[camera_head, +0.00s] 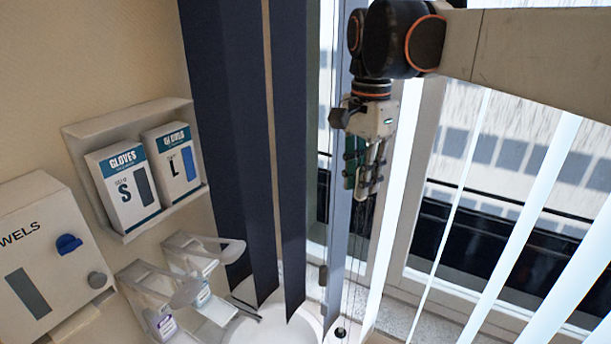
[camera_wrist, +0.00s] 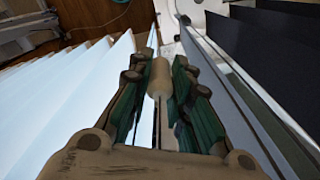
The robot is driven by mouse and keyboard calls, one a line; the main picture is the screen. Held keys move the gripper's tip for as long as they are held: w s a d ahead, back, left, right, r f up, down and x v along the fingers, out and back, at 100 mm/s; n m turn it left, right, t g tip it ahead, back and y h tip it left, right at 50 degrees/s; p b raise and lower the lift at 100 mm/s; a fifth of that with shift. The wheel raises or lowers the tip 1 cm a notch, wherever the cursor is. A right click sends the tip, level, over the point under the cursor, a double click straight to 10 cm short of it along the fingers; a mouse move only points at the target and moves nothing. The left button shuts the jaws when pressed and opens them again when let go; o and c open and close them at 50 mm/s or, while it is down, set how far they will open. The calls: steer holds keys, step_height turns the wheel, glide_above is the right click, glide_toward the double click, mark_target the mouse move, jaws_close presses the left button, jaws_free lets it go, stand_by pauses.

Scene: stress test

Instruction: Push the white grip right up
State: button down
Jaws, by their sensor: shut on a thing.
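The white grip (camera_wrist: 159,78) is a small pale cylinder on thin cords, seen between the fingers in the wrist view. My gripper (camera_wrist: 165,92) has its green-padded fingers shut on it, one on each side. In the head view, my gripper (camera_head: 362,188) points down in front of the window, close beside a blind slat. The grip is mostly hidden by the fingers there. Thin cords (camera_head: 358,250) run down below the fingers towards the sill.
Dark vertical slats (camera_head: 232,120) hang to the left and pale slats (camera_head: 540,210) to the right of my gripper. A glove-box holder (camera_head: 133,237), a towel dispenser (camera_head: 45,250) and soap dispensers (camera_head: 205,290) are on the left wall. A white basin (camera_head: 262,330) is below.

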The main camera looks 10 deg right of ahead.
steer(key=shift+s+a+r, duration=0.1)
steer(key=shift+s+r, duration=0.05)
steer(key=shift+r, duration=0.15)
steer(key=c, duration=1.4)
jaws_free()
steer(key=shift+c, duration=0.2)
steer(key=shift+f, duration=0.1)
step_height(320, 180, up, 12)
steer(key=shift+w, duration=0.3)
